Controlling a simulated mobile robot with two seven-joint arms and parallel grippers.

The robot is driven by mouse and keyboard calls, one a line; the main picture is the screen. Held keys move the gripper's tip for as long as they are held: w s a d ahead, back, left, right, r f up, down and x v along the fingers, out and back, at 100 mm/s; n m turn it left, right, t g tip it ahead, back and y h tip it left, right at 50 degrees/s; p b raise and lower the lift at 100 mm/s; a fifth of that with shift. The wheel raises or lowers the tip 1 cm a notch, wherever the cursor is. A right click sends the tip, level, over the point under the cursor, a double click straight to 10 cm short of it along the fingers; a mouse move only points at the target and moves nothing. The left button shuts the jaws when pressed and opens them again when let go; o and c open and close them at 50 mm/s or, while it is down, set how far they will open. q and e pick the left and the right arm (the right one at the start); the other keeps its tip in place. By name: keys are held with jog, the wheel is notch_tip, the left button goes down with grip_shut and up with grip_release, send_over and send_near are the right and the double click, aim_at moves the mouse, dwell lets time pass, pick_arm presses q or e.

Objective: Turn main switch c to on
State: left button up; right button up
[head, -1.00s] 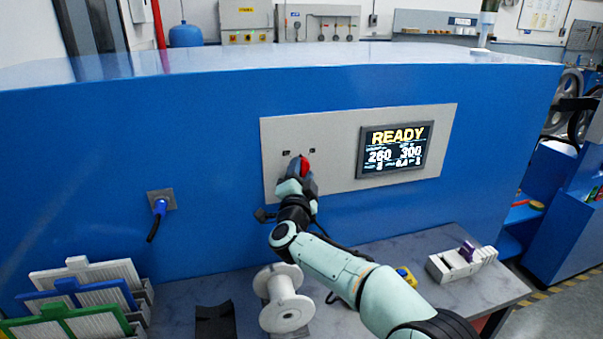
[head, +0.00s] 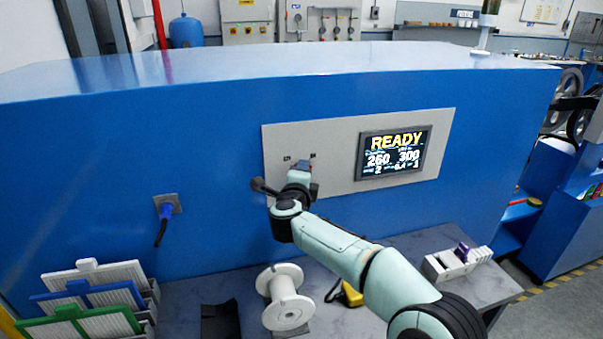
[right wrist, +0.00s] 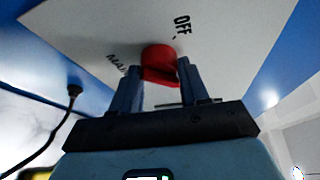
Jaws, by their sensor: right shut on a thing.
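The main switch is a red knob (right wrist: 160,62) on a light grey panel (head: 340,130) set in a blue machine wall. My right gripper (right wrist: 158,85) is shut on the knob, one dark finger on each side. In the right wrist view the label "OFF" is readable beside the knob, with part of "MAIN" on its other side. The letter of the switch is not readable. In the head view my right gripper (head: 302,167) is against the panel and largely hides the knob. My left gripper is not in view.
A screen (head: 393,151) reading "READY" sits right of the gripper. Below, a table holds a white spool (head: 286,296), coloured racks (head: 75,320), a yellow item (head: 352,293) and a white block with a purple part (head: 458,262).

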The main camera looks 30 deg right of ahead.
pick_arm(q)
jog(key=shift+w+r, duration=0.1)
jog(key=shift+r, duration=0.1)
pick_arm(e)
jog(key=shift+d+m, duration=0.1)
jog(key=shift+m, duration=0.3)
jog(key=o, duration=1)
jog(key=shift+o, duration=0.2)
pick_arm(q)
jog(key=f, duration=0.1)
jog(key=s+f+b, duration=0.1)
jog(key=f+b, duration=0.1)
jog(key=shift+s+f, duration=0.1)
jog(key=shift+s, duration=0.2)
pick_arm(e)
jog(key=v, duration=1.3)
jog(key=shift+s+r, duration=0.2)
